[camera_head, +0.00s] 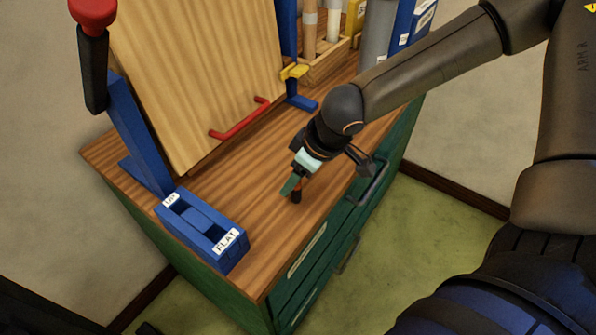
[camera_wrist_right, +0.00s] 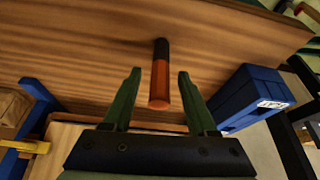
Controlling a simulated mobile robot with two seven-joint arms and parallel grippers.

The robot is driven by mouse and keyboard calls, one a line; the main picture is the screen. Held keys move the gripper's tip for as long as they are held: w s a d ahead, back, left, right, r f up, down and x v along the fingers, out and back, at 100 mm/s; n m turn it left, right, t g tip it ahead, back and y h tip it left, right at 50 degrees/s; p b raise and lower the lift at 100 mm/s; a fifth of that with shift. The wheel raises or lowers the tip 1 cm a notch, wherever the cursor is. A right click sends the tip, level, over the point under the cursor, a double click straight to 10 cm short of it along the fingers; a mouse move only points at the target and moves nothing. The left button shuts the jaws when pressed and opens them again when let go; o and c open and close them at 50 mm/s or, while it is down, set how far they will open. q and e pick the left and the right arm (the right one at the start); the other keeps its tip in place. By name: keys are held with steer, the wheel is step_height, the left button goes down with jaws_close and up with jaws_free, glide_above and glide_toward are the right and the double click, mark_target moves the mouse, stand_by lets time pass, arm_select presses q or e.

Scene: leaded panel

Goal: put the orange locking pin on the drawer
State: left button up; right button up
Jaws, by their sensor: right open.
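The orange locking pin (camera_wrist_right: 160,82) has an orange part and a black end. In the wrist view it shows between my right gripper's fingers (camera_wrist_right: 159,76), with a gap on each side. That gripper is open. The green cabinet's drawer (camera_head: 318,258) has a pale label and a dark handle, and its front looks closed.
A blue bracket (camera_head: 205,232) labelled FLAT stands at the top's front left corner. A wooden panel (camera_head: 195,70) with a red handle (camera_head: 240,121) leans upright behind. A blue foot with a yellow clip (camera_head: 294,72) is at its right. Bare wood surrounds the pin.

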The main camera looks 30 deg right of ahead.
steer(key=shift+r, duration=0.25)
steer(key=p+v, duration=0.4)
steer(key=v, duration=0.8)
